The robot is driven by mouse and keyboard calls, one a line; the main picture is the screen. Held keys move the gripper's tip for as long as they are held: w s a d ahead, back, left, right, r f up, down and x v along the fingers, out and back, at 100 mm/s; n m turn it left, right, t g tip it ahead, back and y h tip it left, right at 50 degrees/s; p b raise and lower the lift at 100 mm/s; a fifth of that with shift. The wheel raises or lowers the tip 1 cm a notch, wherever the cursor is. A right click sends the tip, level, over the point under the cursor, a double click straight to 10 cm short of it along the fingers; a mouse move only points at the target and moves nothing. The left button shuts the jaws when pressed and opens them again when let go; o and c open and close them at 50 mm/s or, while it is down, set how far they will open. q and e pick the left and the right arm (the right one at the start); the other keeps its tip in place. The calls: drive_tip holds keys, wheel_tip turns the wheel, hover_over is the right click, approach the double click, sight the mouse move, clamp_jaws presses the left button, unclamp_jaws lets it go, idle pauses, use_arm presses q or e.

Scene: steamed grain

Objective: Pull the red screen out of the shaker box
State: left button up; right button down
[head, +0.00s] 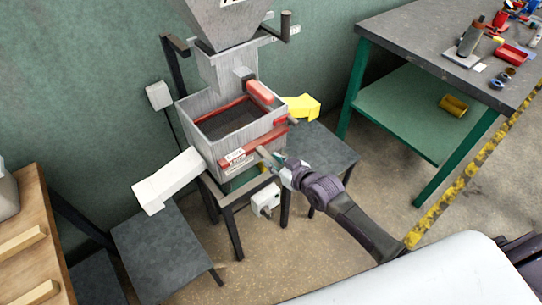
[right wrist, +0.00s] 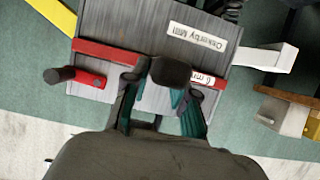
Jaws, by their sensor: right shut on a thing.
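The shaker box (head: 192,130) is a grey, open-topped metal box on a dark stand in the head view. The red screen (head: 240,153) shows as a red strip with a white label along the box's lower front. In the right wrist view the red screen (right wrist: 105,52) crosses the grey box face (right wrist: 140,25). My right gripper (head: 273,160) is at the front of the box, shut on the screen's front. In the right wrist view my right gripper (right wrist: 165,95) covers the gripped part. My left gripper is not in view.
A grey hopper (head: 230,25) hangs above the box. A white chute (head: 168,180) sticks out left and a yellow chute (head: 303,106) right. A green-legged workbench (head: 410,45) with tools stands at right. A wooden pallet-like surface (head: 40,215) is at left. Open floor lies in front.

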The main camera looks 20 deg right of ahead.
drive_tip(key=s+d+p, duration=0.2)
drive_tip(key=s+p, duration=0.1)
drive_tip(key=s, duration=0.4)
drive_tip(key=shift+s+d+r+p, duration=0.15)
drive_tip(key=shift+d+p, duration=0.2)
idle(0.4)
drive_tip(key=s+d+p, duration=0.3)
drive_tip(key=s+p, duration=0.1)
drive_tip(key=s, duration=0.5)
drive_tip(key=shift+s+d, duration=0.2)
drive_tip(key=shift+d, duration=0.05)
idle(0.6)
drive_tip(key=shift+s, duration=0.15)
